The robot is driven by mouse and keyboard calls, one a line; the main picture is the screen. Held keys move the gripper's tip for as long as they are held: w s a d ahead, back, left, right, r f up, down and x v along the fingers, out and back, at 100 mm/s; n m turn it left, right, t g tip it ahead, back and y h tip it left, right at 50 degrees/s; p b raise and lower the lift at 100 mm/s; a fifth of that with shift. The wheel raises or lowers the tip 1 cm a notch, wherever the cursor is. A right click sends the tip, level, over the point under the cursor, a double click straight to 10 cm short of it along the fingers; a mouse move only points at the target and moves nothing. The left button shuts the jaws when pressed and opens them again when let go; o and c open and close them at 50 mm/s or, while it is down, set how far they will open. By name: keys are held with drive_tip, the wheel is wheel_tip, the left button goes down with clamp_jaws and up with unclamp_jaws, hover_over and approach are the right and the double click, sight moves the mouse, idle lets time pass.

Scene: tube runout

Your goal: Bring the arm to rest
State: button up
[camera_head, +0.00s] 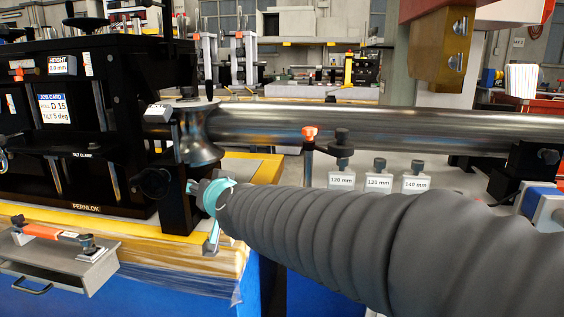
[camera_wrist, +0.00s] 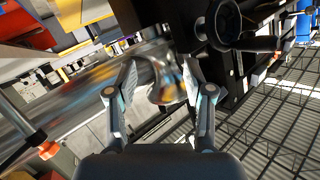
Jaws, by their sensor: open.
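My gripper (camera_wrist: 160,95) is open and empty in the wrist view, its two fingers spread apart. In the head view my gripper (camera_head: 212,205) shows at the end of my grey sleeved arm, small and partly hidden, below and in front of the roller. The steel tube (camera_head: 330,122) runs level across the head view, from the black fixture to the right edge. The concave roller (camera_head: 200,150) sits at the tube's left end. In the wrist view the tube (camera_wrist: 85,90) and roller (camera_wrist: 168,82) lie beyond the fingers; I cannot tell the gap.
The black fixture (camera_head: 125,125) with a tilt clamp and job card stands close left of my gripper. A black handwheel (camera_wrist: 224,18) shows in the wrist view. An orange-handled tool (camera_head: 50,232) lies on the open drawer. An orange-topped post (camera_head: 308,155) and labelled blocks (camera_head: 378,178) stand behind my arm.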

drive_tip(key=s+d+f+n+g+h, duration=0.1)
drive_tip(key=s+d+f+g+h, duration=0.2)
drive_tip(key=s+d+f+g, duration=0.8)
drive_tip(key=s+d+f+m+t+h, duration=0.1)
drive_tip(key=s+d+f+h, duration=0.1)
drive_tip(key=s+d, duration=0.5)
drive_tip(key=s+d+f+m+t+h, duration=0.2)
drive_tip(key=s+d, duration=0.5)
drive_tip(key=d, duration=0.6)
drive_tip(key=shift+s+d+f+t, duration=0.25)
drive_tip(key=shift+s+f+t, duration=0.05)
drive_tip(key=shift+f, duration=0.5)
